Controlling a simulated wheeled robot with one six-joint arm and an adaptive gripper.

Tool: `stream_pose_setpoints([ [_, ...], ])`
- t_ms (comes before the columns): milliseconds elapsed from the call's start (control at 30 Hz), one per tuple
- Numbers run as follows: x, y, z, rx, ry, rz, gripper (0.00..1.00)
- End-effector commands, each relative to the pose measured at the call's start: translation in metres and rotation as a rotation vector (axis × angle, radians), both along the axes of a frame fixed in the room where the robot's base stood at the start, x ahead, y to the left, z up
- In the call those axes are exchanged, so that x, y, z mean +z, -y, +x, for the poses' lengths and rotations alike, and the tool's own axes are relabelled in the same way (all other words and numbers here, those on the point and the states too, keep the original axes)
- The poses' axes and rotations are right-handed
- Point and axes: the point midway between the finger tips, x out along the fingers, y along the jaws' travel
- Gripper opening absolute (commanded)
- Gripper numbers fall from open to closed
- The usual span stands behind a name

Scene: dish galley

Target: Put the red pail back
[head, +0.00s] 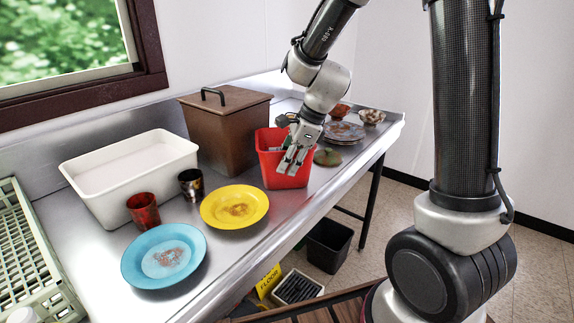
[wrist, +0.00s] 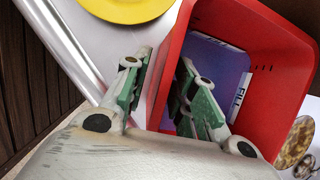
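The red pail (head: 270,172) stands upright on the metal counter, in front of the lidded brown bin. In the wrist view the red pail (wrist: 270,98) is open at the top, and a blue-purple panel with a white "FILL" strip (wrist: 238,98) shows inside. My gripper (head: 291,166) is at the pail's near rim. In the wrist view my gripper (wrist: 160,68) has its fingers apart, one outside the pail and one inside, with the red wall between them. A gap shows between the outer finger and the wall.
The brown bin (head: 226,135) stands behind the pail. A white tub (head: 130,180), a red cup (head: 144,212), a dark cup (head: 191,186), a yellow plate (head: 215,219) and a blue plate (head: 140,268) are left. Stacked plates (head: 345,132) and bowls are right. A black bin (head: 328,245) is below.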

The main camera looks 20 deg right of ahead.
Motion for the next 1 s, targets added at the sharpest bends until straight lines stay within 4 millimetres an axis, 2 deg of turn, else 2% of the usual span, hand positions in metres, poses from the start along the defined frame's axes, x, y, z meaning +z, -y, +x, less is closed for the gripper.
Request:
stream_pose_setpoints([
  [400,0.082,0.032,-0.014,-0.001,0.005,-0.001,0.27],
  [533,0.096,0.038,-0.017,0.0,0.003,0.0,0.27],
  [767,0.105,0.042,-0.02,0.013,0.009,-0.005,0.27],
  [867,0.113,0.051,-0.034,0.104,0.059,-0.042,0.27],
  [967,0.127,0.07,-0.064,0.312,0.159,-0.13,0.27],
  [1000,0.133,0.079,-0.08,0.42,0.207,-0.18,0.27],
])
